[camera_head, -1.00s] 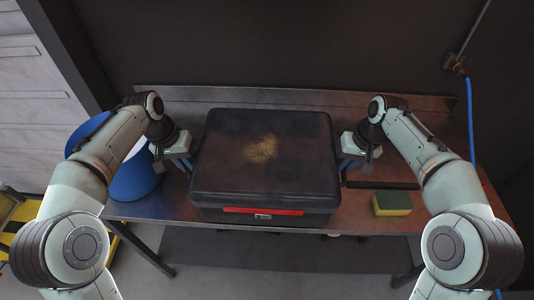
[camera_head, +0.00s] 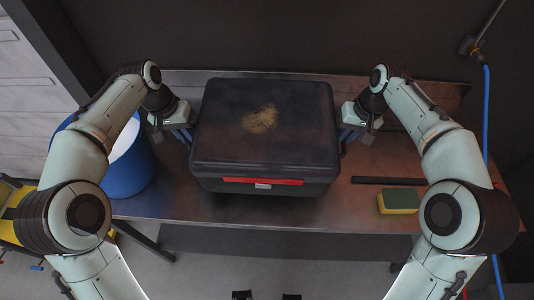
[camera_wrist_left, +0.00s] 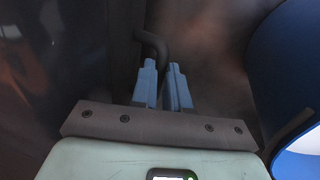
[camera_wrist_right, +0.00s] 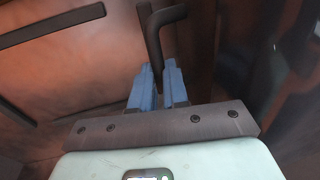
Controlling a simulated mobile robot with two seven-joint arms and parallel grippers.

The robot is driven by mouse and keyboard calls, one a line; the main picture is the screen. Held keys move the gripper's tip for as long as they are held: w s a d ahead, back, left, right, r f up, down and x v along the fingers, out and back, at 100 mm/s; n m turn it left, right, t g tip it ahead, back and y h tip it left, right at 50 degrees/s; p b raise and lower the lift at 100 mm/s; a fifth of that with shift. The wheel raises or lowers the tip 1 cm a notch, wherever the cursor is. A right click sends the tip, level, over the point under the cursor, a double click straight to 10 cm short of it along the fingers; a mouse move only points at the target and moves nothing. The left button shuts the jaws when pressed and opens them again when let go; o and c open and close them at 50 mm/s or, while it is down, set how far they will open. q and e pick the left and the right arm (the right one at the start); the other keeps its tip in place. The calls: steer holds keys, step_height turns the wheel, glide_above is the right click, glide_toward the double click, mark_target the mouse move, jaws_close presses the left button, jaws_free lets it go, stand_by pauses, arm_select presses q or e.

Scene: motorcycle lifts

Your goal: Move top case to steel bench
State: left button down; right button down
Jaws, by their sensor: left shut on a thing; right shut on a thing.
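The top case (camera_head: 265,125) is a black box with a tan dusty patch on its lid and a red strip on its front. In the head view it is over the steel bench (camera_head: 235,208); I cannot tell whether its base touches the surface. My left gripper (camera_head: 182,135) is at its left side, shut on a dark side handle, seen in the left wrist view (camera_wrist_left: 152,45). My right gripper (camera_head: 347,135) is at its right side, shut on the other dark handle, seen in the right wrist view (camera_wrist_right: 155,40).
A blue bucket (camera_head: 125,170) stands at the bench's left end. A yellow and green sponge (camera_head: 399,201) and a dark flat bar (camera_head: 385,181) lie right of the case. A blue hose (camera_head: 487,120) hangs at the far right. A dark wall stands behind the bench.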

arm_select(q)
steer(key=shift+w+f, duration=0.1)
arm_select(e)
steer(key=shift+w, duration=0.1)
